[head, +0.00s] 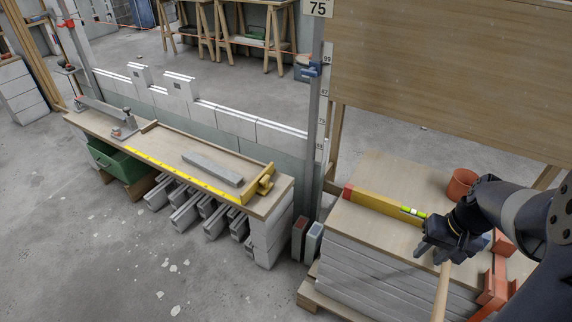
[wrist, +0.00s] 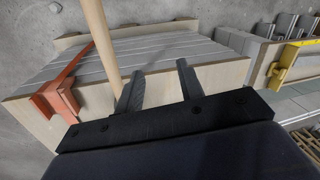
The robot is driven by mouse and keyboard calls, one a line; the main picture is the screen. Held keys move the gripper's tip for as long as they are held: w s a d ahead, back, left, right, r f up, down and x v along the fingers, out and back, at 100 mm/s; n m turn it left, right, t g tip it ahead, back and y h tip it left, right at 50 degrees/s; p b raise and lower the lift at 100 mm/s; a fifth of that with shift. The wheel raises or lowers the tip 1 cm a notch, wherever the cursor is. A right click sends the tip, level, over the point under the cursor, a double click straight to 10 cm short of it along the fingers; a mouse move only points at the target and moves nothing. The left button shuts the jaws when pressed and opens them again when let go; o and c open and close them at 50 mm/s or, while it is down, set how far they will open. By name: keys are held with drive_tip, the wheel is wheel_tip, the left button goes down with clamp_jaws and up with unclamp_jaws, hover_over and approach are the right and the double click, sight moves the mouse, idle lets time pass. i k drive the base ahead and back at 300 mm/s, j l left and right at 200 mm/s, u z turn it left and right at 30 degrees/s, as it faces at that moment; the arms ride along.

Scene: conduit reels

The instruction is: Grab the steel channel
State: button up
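A grey bar that looks like the steel channel (head: 212,169) lies on the wooden bench top (head: 170,152) at the left in the head view, behind the yellow measuring strip. My gripper (head: 436,252) is far to its right, over the board stack. In the wrist view my gripper (wrist: 157,78) has its two fingers apart with nothing held between them. A wooden handle (wrist: 98,45) rises just beside the left finger; I cannot tell if they touch. The steel channel cannot be made out in the wrist view.
A yellow level (head: 385,204) and a terracotta pot (head: 462,185) are on the board stack (head: 365,240). Orange clamps (head: 494,287) stand at its right. A yellow clamp (head: 259,184) sits at the bench's right end. An upright post (head: 316,125) stands between bench and stack.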

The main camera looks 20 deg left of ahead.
sight(224, 174)
drive_tip(key=u, duration=1.45)
